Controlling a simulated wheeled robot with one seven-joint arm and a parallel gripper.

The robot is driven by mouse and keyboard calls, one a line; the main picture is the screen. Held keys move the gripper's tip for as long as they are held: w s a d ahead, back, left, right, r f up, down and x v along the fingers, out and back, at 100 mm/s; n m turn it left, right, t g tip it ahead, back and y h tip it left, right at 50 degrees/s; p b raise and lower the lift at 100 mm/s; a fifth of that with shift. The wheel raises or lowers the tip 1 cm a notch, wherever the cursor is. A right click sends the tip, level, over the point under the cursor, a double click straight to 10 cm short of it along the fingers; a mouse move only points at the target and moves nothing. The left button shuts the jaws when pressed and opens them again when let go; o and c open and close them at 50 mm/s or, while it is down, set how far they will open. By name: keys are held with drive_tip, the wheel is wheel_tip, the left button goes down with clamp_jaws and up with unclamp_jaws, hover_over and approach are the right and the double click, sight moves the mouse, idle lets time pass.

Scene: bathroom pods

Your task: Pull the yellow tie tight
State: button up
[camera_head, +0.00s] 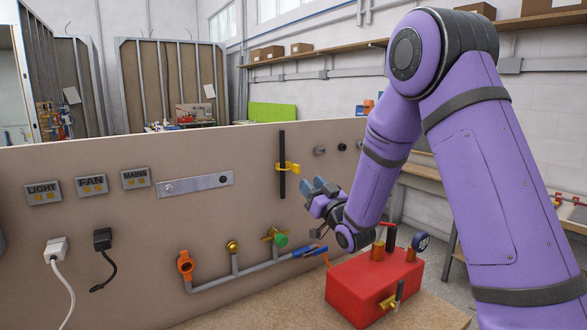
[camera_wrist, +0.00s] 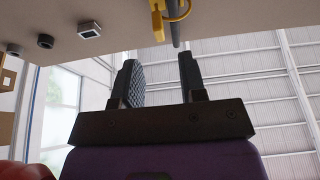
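The yellow tie (camera_head: 287,167) is around a black vertical rod (camera_head: 282,188) on the beige panel, with a yellow part sticking out to the right. In the wrist view the yellow tie (camera_wrist: 158,22) shows at the top edge, partly cut off, with a loop and a block-like end, beside the dark rod (camera_wrist: 175,30). My gripper (camera_head: 318,188) is just below and right of the tie in the head view, apart from it. In the wrist view my gripper (camera_wrist: 158,75) has its two fingers spread with nothing between them. The tie lies beyond the fingertips.
A grey pipe (camera_head: 235,280) with valves runs low along the panel. A red box (camera_head: 370,285) with a gauge stands below my arm. Labelled switches (camera_head: 92,185), a metal bar (camera_head: 194,185) and plugs are at left. Small round fittings (camera_head: 342,147) sit right of the tie.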

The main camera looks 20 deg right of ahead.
sight(299, 170)
drive_tip(key=x, duration=0.8)
drive_tip(key=shift+w+r, duration=0.15)
drive_tip(key=shift+w, duration=0.25)
clamp_jaws()
